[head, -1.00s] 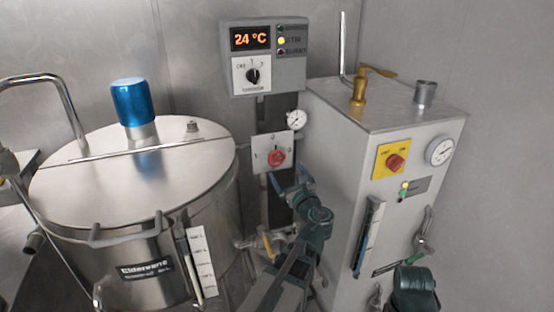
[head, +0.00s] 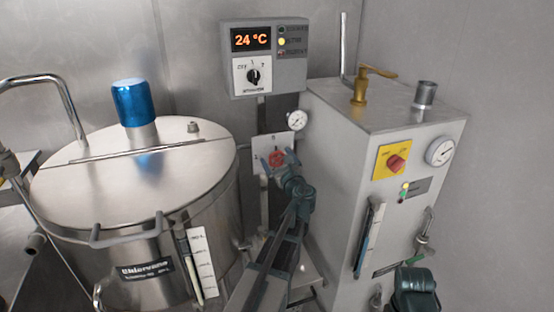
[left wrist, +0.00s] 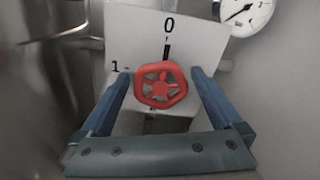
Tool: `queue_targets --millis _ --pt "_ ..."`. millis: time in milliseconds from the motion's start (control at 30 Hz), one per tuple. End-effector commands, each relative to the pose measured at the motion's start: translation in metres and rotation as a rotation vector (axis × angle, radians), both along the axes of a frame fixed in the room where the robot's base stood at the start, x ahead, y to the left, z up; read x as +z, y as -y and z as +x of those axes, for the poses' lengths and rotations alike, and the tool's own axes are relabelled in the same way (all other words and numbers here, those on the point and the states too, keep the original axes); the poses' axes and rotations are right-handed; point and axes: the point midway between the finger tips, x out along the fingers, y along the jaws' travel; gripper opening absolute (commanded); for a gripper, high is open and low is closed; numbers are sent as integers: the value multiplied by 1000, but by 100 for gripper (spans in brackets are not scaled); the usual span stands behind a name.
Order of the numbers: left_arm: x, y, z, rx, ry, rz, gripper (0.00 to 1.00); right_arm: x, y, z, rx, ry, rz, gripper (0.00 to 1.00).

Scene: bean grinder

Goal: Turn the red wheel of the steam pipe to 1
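The red wheel (left wrist: 161,85) sits on a white plate (left wrist: 191,42) marked 0 at the top and 1 at the left. In the head view the wheel (head: 277,158) is partly covered by my left gripper (head: 276,160). In the left wrist view my left gripper (left wrist: 161,88) is open, with one blue finger on each side of the wheel and a gap to it on both sides. A dark line on the plate runs between the 0 and the wheel. Part of my right arm shows at the bottom right of the head view; its fingers cannot be made out.
A large steel kettle (head: 90,190) with a blue cap stands left of the plate. A grey boiler cabinet (head: 330,200) with a brass valve stands close on the right. A pressure gauge (head: 297,121) is just above the plate. A control box (head: 285,85) hangs higher up.

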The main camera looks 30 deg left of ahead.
Motion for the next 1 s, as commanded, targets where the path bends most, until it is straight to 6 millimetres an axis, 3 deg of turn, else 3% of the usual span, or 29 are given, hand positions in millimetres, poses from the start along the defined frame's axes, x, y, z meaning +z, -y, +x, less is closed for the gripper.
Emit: queue_targets --millis 67,400,733,1000 --pt "0 0 0 0 0 0 84 0 0 0 0 0 0 0" --pt "0 0 0 1 0 0 23 0 0 0 0 0 0 0" --pt "0 0 0 1 40 -35 20 0 0 0 0 0 0 0" --pt "-1 0 -1 1 188 -161 20 -1 0 0 0 0 0 0"
